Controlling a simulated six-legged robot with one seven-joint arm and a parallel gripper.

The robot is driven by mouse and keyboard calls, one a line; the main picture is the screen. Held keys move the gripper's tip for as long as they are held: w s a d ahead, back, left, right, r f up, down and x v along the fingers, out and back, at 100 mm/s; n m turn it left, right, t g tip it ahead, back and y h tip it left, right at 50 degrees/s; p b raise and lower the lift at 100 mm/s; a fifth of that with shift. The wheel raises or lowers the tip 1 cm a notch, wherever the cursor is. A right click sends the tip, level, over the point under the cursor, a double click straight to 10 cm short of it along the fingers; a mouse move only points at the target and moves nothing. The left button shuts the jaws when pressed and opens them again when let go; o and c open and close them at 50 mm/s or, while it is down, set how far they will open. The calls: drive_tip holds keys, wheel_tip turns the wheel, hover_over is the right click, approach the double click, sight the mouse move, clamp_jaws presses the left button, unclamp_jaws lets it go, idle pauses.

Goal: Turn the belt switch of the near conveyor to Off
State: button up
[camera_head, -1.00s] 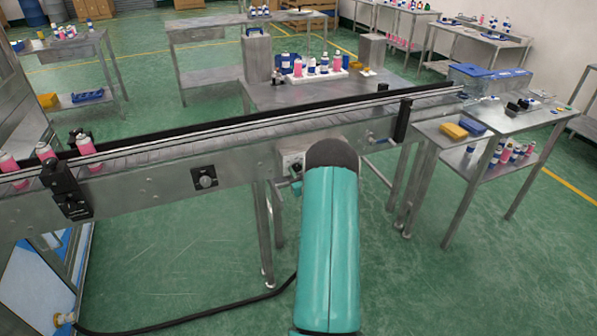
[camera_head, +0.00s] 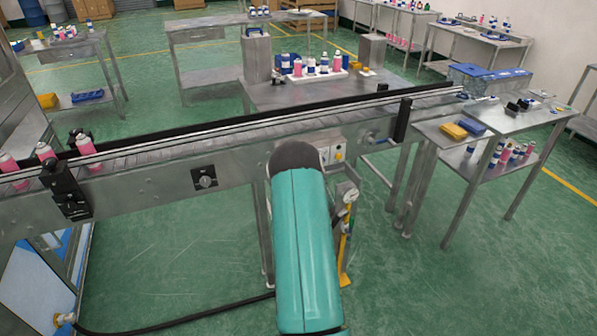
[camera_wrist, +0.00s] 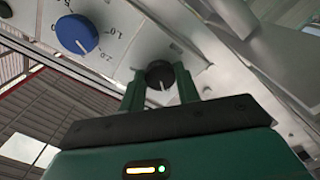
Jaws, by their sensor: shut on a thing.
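The near conveyor (camera_head: 150,172) runs across the head view. A light control box (camera_head: 333,152) sits on its front side, partly hidden behind my arm. In the wrist view, a black rotary knob (camera_wrist: 160,73) with a white pointer line sits on a pale panel. My gripper (camera_wrist: 160,88) has one finger on each side of this knob and is shut on it. The pointer line points down in the picture. My gripper is hidden behind my arm in the head view.
A blue dial (camera_wrist: 77,34) with a printed scale is up and left of the knob. Another black switch (camera_head: 205,178) is on the conveyor's side. A gauge (camera_head: 350,196) on a yellow post stands right of my arm. Pink bottles (camera_head: 45,152) stand on the belt's left end.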

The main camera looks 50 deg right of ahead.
idle(0.3)
drive_tip(key=shift+s, duration=0.1)
drive_tip(key=o, duration=1)
drive_tip(key=v, duration=1.3)
drive_tip(key=shift+s+a, duration=0.2)
drive_tip(key=shift+s, duration=0.1)
